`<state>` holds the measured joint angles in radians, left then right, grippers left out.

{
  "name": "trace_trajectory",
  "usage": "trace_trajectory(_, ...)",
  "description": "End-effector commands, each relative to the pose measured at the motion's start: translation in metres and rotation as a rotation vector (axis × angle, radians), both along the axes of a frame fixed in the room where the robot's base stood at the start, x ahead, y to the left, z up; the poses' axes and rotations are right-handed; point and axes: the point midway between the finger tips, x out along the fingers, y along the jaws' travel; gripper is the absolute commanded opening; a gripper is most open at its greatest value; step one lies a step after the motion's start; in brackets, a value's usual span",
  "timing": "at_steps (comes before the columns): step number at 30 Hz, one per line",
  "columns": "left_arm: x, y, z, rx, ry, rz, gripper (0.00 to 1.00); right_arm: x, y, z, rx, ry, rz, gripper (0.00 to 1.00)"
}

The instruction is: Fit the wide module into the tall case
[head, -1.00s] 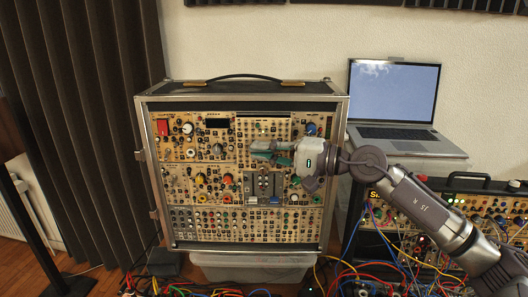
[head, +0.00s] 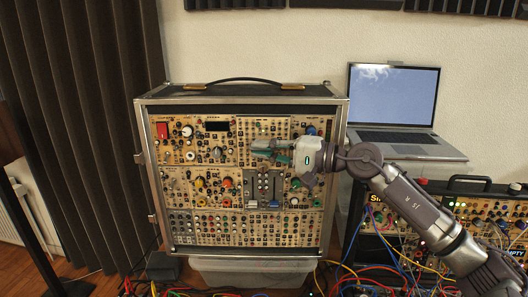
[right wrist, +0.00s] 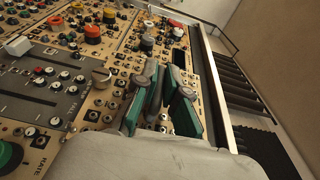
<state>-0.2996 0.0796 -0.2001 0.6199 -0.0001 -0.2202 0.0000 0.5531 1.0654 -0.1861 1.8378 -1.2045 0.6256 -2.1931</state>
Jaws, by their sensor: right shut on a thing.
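The tall case (head: 341,170) is a black case with metal edges and a top handle, standing upright with rows of tan modules. The wide module (head: 264,128) is a tan panel with small knobs in the top row, right of centre. It looks level with its neighbours, with no dark gap along its top edge. My right gripper (head: 262,150) comes in from the right and is shut on the module near its lower part. Its green-and-grey fingers (right wrist: 160,95) also show in the right wrist view, hiding what exactly they grip. My left gripper is not in view.
A laptop (head: 392,100) stands open at the right above a smaller synth case (head: 487,208). Coloured cables (head: 340,285) lie in front. A dark curtain (head: 85,120) hangs at the left. The tall case stands on a clear plastic box (head: 250,272).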

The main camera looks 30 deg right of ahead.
Motion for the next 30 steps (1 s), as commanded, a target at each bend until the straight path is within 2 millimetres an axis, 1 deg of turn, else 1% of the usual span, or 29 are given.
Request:
trace_trajectory(20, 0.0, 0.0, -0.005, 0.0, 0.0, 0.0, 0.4, 0.015, -0.008, 0.0, 0.001, -0.001, 0.0, 0.0)
trace_trajectory(21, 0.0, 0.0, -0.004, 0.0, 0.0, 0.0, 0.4, 0.014, -0.008, 0.001, 0.001, -0.001, 0.0, 0.16)
trace_trajectory(25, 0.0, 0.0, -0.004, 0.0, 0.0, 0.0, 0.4, 0.014, -0.008, 0.0, 0.0, -0.001, 0.0, 0.38)
trace_trajectory(30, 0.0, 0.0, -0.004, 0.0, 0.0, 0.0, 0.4, 0.014, -0.008, 0.0, 0.0, 0.0, 0.0, 0.39)
